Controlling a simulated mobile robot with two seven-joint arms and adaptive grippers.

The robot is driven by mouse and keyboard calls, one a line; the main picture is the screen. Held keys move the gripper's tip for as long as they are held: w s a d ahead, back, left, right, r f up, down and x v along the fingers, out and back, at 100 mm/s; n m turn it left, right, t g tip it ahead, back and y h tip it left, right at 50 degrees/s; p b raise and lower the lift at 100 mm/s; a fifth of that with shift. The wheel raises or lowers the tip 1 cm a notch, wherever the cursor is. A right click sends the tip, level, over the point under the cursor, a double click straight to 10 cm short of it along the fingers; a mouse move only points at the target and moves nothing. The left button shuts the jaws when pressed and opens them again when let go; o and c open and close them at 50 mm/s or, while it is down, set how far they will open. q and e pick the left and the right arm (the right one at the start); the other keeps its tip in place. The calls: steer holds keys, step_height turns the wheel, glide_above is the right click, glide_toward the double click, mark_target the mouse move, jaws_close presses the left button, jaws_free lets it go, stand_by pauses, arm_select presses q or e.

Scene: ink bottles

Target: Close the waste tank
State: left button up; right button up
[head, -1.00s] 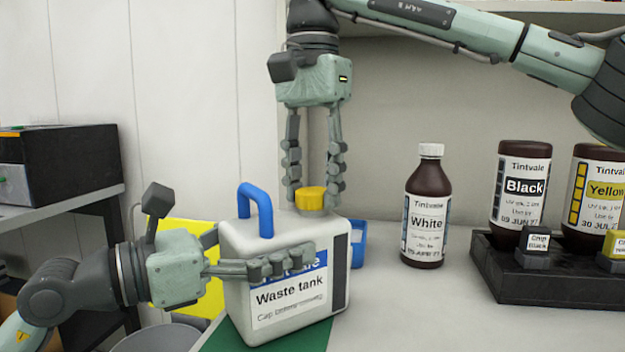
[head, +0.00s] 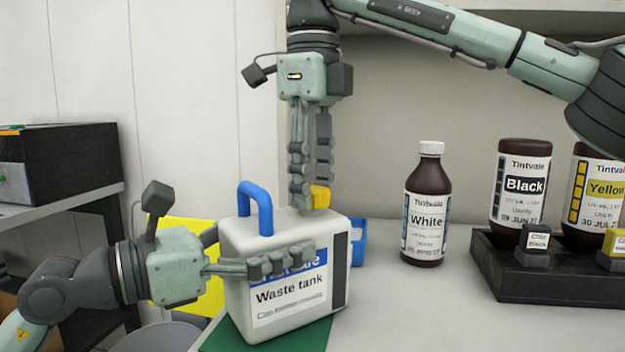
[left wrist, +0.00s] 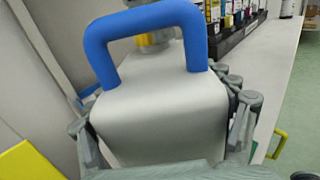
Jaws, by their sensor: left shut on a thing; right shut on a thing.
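The waste tank (head: 262,321) is a white canister with a blue handle (head: 262,205), standing upright on a green mat (head: 315,337). My left gripper (head: 278,262) is shut on the tank, with fingers along its labelled front; in the left wrist view the tank (left wrist: 160,105) sits between the fingers. The yellow cap (head: 320,197) is at the tank's top right. My right gripper (head: 311,190) points straight down and is shut on the cap. The fingers partly hide the cap, and I cannot tell how far it is seated on the opening.
A brown White ink bottle (head: 427,205) stands to the right. Black (head: 521,185) and Yellow (head: 597,190) bottles stand in a dark rack (head: 560,290) farther right. A blue object (head: 359,242) is just behind the tank.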

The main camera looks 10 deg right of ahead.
arm_select(q)
steer(key=shift+f, duration=0.2)
arm_select(e)
steer(key=m, duration=1.1)
steer(key=o, duration=1.3)
steer(key=shift+o, duration=0.2)
steer(key=shift+r, duration=0.1)
step_height(320, 180, up, 12)
arm_select(q)
steer(key=o, duration=2.3)
steer(key=shift+r, duration=0.1)
